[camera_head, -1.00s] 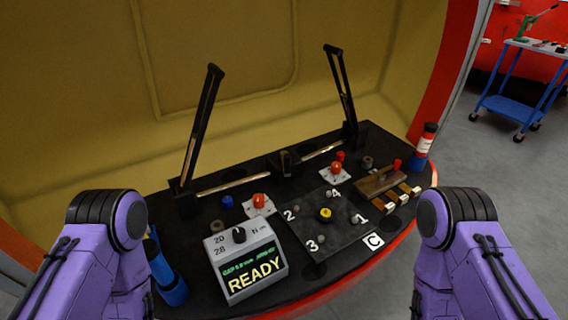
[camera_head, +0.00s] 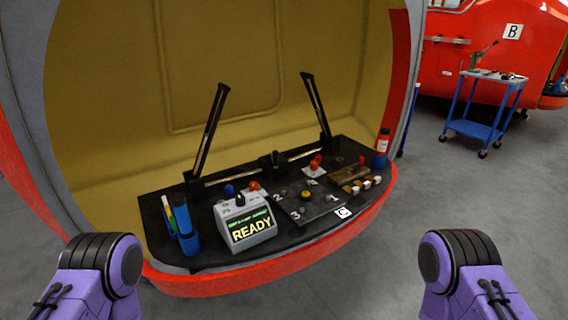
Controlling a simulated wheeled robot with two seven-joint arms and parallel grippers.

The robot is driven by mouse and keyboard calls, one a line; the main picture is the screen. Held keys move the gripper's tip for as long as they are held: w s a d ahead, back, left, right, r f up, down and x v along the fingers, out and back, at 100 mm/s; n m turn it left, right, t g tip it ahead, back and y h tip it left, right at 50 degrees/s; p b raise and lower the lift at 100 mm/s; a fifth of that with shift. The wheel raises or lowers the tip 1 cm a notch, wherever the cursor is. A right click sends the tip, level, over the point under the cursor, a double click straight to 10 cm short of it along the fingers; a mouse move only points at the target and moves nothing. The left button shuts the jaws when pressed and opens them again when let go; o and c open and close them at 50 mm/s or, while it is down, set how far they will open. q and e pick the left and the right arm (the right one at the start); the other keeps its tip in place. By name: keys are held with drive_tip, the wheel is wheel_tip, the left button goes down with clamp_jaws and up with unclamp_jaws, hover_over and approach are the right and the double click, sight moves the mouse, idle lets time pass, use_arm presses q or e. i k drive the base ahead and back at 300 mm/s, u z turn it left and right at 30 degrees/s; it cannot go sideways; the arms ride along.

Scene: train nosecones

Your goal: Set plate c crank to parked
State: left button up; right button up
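The black plate (camera_head: 318,208) with numbered corners and a yellow-topped centre knob (camera_head: 306,195) lies on the dark console shelf (camera_head: 220,258). A white label with the letter C (camera_head: 343,212) is at its front right. Two small red-knobbed parts stand behind it, one on a white base (camera_head: 315,171) and one by the READY box (camera_head: 254,186). A brown block with a red-tipped lever (camera_head: 361,161) is to its right. I cannot tell which part is the crank. Only my purple arm links show at the lower left and lower right; neither gripper is in view.
A grey box reading READY (camera_head: 246,224) stands left of the plate. Blue cups with tools (camera_head: 184,226) are at the shelf's left end, and a red-and-blue bottle (camera_head: 381,149) at its right. Two black wiper arms rise behind. A blue cart (camera_head: 484,106) stands on open floor.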

sight(275, 155)
drive_tip(key=z, duration=1.5)
drive_tip(key=i, duration=1.15)
drive_tip(key=u, duration=2.6)
drive_tip(key=i, duration=0.3)
drive_tip(key=u, duration=0.1)
